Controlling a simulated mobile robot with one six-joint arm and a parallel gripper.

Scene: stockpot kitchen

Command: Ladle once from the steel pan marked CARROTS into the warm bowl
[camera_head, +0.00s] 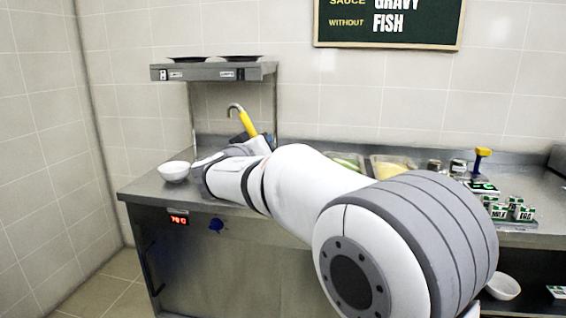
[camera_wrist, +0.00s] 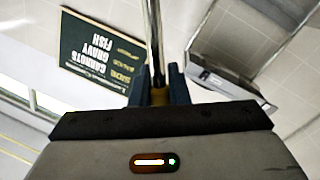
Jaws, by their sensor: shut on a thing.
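My gripper (camera_wrist: 157,88) is shut on the ladle, whose steel shaft (camera_wrist: 153,40) runs up between the fingers in the wrist view. In the head view the ladle's yellow handle (camera_head: 247,124) with a hooked end (camera_head: 235,107) stands tilted above my gripper (camera_head: 242,138), beyond my wrist. The ladle's cup is hidden. A white bowl (camera_head: 174,171) sits on the counter at the left, just left of my wrist; it looks empty. No pan marked CARROTS can be made out; my arm covers much of the counter.
A steel shelf (camera_head: 213,72) with dark dishes stands over the left counter. Pans with green (camera_head: 347,160) and pale yellow contents (camera_head: 392,166) lie behind my arm. Small labelled boxes (camera_head: 512,208) and a yellow-topped tool (camera_head: 482,157) stand right. Another white bowl (camera_head: 503,286) is below.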

